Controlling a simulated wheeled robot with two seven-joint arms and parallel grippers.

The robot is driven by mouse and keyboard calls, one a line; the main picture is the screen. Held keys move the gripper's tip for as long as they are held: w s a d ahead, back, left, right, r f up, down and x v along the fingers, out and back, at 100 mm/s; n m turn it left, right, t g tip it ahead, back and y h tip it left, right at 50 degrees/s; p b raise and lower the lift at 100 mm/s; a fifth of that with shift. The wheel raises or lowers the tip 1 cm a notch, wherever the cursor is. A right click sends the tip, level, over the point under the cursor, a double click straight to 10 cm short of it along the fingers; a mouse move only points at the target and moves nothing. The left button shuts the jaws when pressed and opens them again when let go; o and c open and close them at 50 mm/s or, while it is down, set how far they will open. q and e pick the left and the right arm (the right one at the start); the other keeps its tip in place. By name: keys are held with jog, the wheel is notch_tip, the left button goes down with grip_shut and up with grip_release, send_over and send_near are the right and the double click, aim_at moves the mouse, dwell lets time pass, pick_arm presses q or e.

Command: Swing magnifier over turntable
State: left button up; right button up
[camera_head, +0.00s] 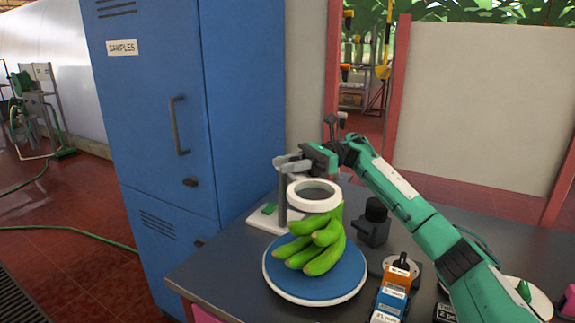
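The magnifier is a white ring (314,195) beside a grey post (282,194) on a white base (263,222). The ring appears above the turntable (316,291), a blue disc with a white rim. A bunch of green bananas (326,251) rests on the turntable, its top overlapping the ring's lower edge in the picture. My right gripper (297,164) is at the top of the post, behind the ring. Its fingers are too small and overlapped to tell whether they grip anything. My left gripper is out of view.
A dark block-like device (374,223) stands right of the turntable. Orange, blue and white labelled containers (396,277) are at the front right, near my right arm. A tall blue locker (195,110) borders the dark table (215,262) on the left.

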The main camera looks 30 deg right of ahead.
jog(key=o, duration=0.4)
jog(key=shift+r, duration=0.1)
jog(key=shift+d, duration=0.1)
jog(key=shift+d, duration=0.3)
pick_arm(q)
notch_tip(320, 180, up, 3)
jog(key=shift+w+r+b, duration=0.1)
jog(key=shift+b, duration=0.7)
pick_arm(e)
jog(key=d, duration=0.8)
jog(key=s+d, duration=0.1)
jog(key=d, duration=0.4)
